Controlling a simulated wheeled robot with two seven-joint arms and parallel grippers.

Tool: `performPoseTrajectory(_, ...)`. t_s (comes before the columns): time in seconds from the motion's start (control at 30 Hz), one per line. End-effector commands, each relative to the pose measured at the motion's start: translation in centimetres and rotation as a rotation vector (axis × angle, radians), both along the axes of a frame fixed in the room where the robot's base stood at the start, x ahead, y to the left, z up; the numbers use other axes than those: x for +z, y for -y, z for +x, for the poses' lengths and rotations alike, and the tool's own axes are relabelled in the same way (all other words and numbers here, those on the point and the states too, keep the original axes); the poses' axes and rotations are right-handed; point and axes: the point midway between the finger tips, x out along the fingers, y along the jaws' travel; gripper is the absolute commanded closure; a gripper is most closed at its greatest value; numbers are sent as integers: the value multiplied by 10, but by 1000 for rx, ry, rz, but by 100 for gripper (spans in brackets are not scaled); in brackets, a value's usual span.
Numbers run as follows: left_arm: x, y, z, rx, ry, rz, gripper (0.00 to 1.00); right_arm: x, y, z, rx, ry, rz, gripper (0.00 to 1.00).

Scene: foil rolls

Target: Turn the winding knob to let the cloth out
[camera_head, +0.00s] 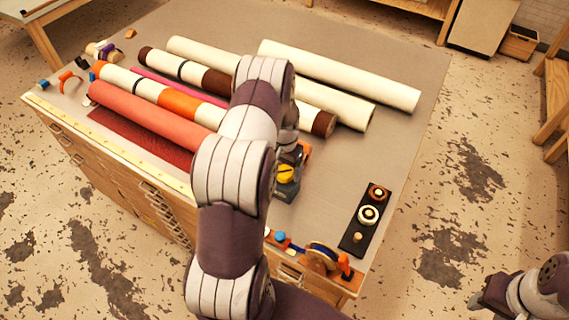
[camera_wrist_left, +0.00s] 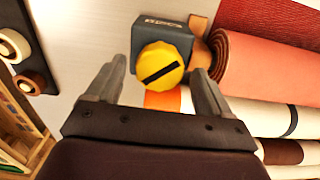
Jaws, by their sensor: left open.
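The yellow winding knob (camera_head: 285,173) has a black bar across its face and sits on a dark grey box (camera_head: 288,191). Both show large in the left wrist view, the knob (camera_wrist_left: 160,68) in front of the box (camera_wrist_left: 163,40). The coral cloth roll (camera_head: 150,117) lies beside it, with dark red cloth (camera_head: 140,141) spread along its front. My left gripper (camera_wrist_left: 158,66) is open, its fingers on either side of the knob in that view; contact cannot be told. My arm hides much of it in the head view. My right gripper (camera_head: 490,297) is at the lower right, off the table.
Several other rolls lie on the grey tabletop (camera_head: 405,135), including a cream one (camera_head: 340,75) at the back. A black strip (camera_head: 364,222) with round pieces lies at the right. Small coloured items stand along the front edge. The tabletop's right side is mostly clear.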

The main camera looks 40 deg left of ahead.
Motion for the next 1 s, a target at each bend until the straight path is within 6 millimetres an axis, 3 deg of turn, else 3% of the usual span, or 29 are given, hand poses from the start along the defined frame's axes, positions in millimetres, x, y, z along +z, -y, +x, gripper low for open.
performPoseTrajectory(0.3,-5,0,0,1,2,1,19,1,0,0,0,0,0,57)
performPoseTrajectory(0.5,-5,0,0,1,1,0,75,1,0,0,0,0,0,57)
performPoseTrajectory(1.0,-7,0,0,129,0,0,75,-10,0,0,0,0,0,57)
